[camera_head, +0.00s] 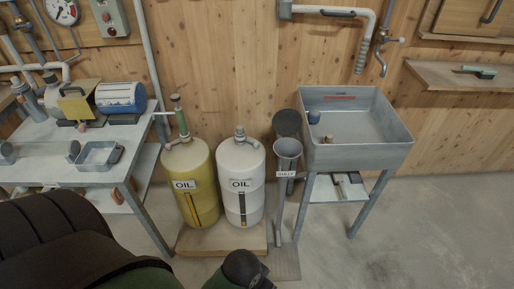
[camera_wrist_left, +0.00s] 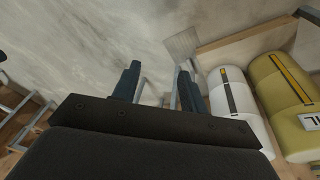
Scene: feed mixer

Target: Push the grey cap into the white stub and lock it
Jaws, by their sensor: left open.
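A grey cap-like piece (camera_head: 240,133) tops the short neck of the white oil tank (camera_head: 241,165) in the head view. I cannot tell whether this neck is the white stub, or whether the cap is locked. My left gripper (camera_wrist_left: 157,88) shows in the left wrist view with its two dark fingers apart and nothing between them. It is clear of the white tank (camera_wrist_left: 232,105), which lies to its right in that view. The fingers cannot be made out in the head view. My right gripper is not in view.
A yellow oil tank (camera_head: 190,170) with a green pump stands left of the white one, both on a wooden platform (camera_head: 215,243). A funnel stand (camera_head: 288,150) and grey sink (camera_head: 390,150) are to the right. A workbench (camera_head: 40,170) is left. Floor at right is free.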

